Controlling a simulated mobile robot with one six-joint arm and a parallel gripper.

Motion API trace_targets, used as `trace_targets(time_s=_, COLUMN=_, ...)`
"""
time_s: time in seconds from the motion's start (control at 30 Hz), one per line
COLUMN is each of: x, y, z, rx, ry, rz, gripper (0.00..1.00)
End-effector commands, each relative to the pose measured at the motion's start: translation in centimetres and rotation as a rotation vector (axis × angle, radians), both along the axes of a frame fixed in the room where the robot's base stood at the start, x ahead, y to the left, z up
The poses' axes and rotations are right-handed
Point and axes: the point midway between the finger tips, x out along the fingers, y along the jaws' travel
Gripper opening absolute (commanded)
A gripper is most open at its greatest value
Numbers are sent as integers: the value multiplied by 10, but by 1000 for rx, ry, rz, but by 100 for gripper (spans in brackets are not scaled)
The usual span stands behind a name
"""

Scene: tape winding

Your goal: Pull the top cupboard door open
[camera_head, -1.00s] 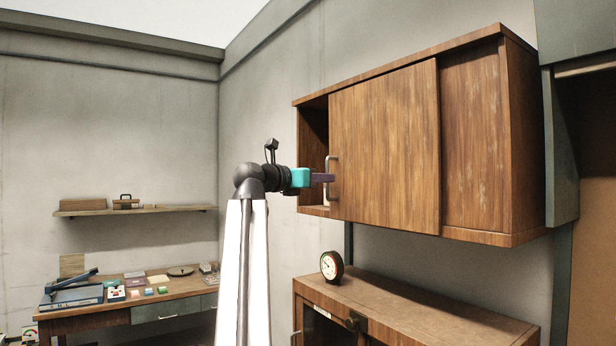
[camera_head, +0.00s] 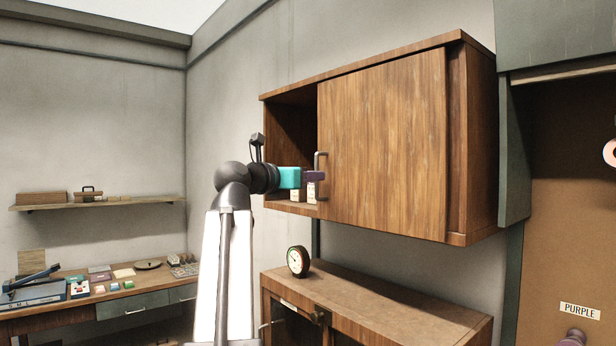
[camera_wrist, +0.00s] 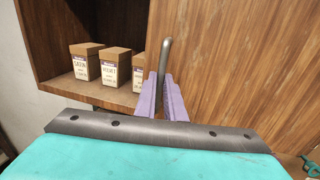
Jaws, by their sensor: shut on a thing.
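The top cupboard (camera_head: 472,140) is a wooden wall cabinet with a sliding door (camera_head: 385,150). The door stands partly open to the right, leaving a gap at the cupboard's left end. Its metal handle (camera_head: 319,162) is on the door's left edge; it also shows in the wrist view (camera_wrist: 165,55). My gripper (camera_head: 318,176) is at the handle, and its purple fingers (camera_wrist: 170,100) are shut on it. Small labelled boxes (camera_wrist: 85,62) with brown lids stand inside the opening.
A lower cabinet (camera_head: 385,297) with a round dial gauge (camera_head: 298,261) on top stands below the cupboard. A desk (camera_head: 110,304) with several small items and a wall shelf (camera_head: 140,201) are at left. A brown board (camera_head: 560,230) is at right.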

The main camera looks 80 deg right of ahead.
Motion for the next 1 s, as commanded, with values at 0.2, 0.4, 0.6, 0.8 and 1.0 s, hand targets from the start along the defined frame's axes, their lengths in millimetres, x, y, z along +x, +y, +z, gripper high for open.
trace_targets(time_s=0.2, x=1, y=0, z=0, rx=0, ry=0, rz=0, gripper=14)
trace_targets(time_s=0.4, x=1, y=0, z=0, rx=0, ry=0, rz=1, gripper=27)
trace_targets(time_s=0.6, x=2, y=1, z=0, rx=0, ry=0, rz=2, gripper=27)
trace_targets(time_s=0.8, x=6, y=8, z=-1, rx=0, ry=0, rz=2, gripper=27)
trace_targets(time_s=1.0, x=16, y=27, z=-2, rx=-1, ry=0, rz=3, gripper=27)
